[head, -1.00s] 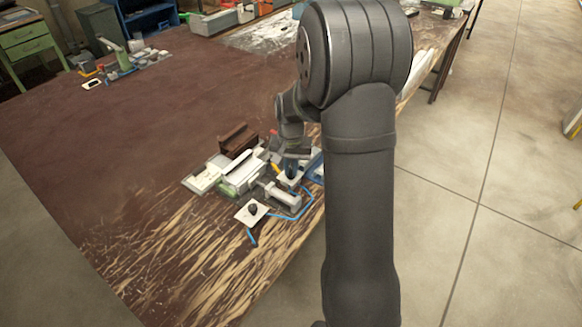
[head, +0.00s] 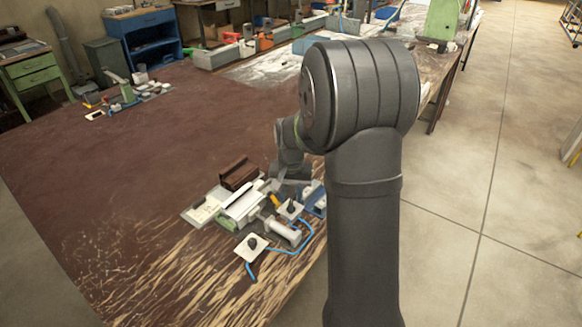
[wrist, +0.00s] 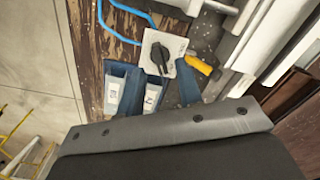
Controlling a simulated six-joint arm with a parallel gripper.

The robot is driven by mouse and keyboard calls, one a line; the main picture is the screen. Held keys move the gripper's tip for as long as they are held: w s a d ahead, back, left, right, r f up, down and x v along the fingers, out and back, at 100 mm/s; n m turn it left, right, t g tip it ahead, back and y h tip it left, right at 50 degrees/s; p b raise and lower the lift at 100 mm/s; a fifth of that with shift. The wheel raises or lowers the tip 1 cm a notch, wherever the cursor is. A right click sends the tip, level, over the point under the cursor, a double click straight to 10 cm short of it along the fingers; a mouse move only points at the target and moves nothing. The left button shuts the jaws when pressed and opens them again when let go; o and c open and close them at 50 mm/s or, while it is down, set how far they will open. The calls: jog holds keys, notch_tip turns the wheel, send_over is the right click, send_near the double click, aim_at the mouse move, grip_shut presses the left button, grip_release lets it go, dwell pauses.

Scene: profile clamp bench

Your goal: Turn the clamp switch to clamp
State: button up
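Two white plates with black knobs sit by the clamp fixture. The rear switch (head: 290,208) is nearest my gripper; the front switch (head: 253,246) stands apart, nearer the camera. I cannot tell from labels which is the clamp switch. In the wrist view the rear switch's black knob (wrist: 159,55) is in plain sight, beside an orange-yellow handle (wrist: 201,66). My gripper (wrist: 159,72) shows two blue fingers spread apart, with the knob beyond the gap and nothing between them. The fixture's grey clamp body (head: 242,206) lies left of the rear switch.
A blue bin (head: 314,196) stands right of the rear switch. A blue hose (head: 304,240) runs along the table near the plates. A brown block (head: 238,174) lies behind the fixture.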

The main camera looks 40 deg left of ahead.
aim_at(291, 205)
notch_tip(291, 205, up, 15)
jog(key=shift+f, duration=0.2)
dwell(0.6)
notch_tip(291, 205, down, 17)
jog(key=shift+f, duration=0.15)
dwell(0.3)
